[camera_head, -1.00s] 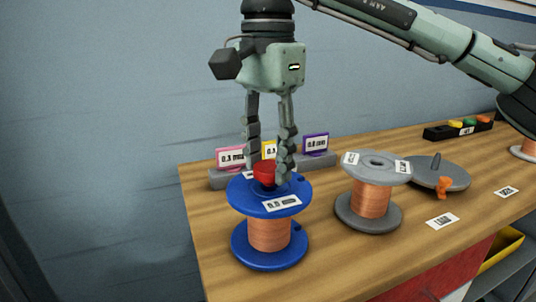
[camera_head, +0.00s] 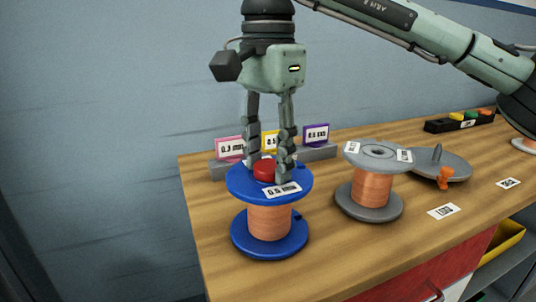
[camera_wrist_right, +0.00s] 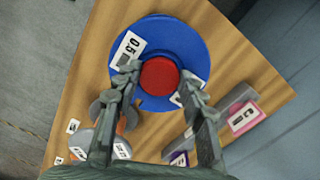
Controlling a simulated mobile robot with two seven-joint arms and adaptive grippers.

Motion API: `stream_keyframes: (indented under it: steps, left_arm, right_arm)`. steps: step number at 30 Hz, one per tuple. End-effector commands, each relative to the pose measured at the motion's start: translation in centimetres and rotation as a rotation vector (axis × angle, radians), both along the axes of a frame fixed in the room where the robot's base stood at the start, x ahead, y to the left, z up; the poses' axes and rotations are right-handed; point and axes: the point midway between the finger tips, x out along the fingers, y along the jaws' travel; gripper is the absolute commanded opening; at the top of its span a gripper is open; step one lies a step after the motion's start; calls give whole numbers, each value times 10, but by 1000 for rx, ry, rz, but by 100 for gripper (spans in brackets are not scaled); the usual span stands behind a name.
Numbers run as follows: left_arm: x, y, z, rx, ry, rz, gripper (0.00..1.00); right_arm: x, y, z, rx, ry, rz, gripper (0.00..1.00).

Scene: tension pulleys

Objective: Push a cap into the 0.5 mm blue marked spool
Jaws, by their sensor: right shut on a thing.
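The blue spool (camera_head: 270,248) stands upright at the left front of the table, with copper wire and a white label on its top flange. The label reads 0.5. A red cap (camera_head: 264,171) is at the centre of its top flange; it also shows in the right wrist view (camera_wrist_right: 160,77). My right gripper (camera_head: 268,175) points straight down over the spool, shut on the cap with one finger on each side. How deep the cap sits in the hub is hidden. My left gripper is not in view.
A grey spool (camera_head: 370,210) with copper wire stands to the right. Behind it lies a grey disc (camera_head: 455,169) with a peg and an orange clip (camera_head: 445,174). A grey stand (camera_head: 218,168) holds coloured label cards behind the blue spool. A black tray (camera_head: 440,131) is farther back.

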Motion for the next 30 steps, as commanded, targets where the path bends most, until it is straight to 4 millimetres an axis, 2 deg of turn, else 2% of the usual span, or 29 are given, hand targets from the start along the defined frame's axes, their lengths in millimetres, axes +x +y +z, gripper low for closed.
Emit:
stream_keyframes:
  steps: [2, 11, 12, 17, 26, 30]
  left_arm:
    - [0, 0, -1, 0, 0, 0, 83]
    - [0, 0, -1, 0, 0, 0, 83]
    - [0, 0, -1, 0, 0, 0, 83]
    - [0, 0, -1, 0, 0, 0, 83]
    - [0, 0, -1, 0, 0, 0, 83]
    - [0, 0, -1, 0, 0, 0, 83]
  right_arm:
    - [-1, 0, -5, -4, 6, 2, 19]
    - [-1, 0, -5, -6, 8, 2, 19]
    - [-1, 0, -5, -6, 8, 2, 44]
    - [-1, 0, -5, -5, 8, 3, 64]
    - [-1, 0, -2, -3, 4, 1, 64]
    - [0, 0, 9, -3, 3, 1, 64]
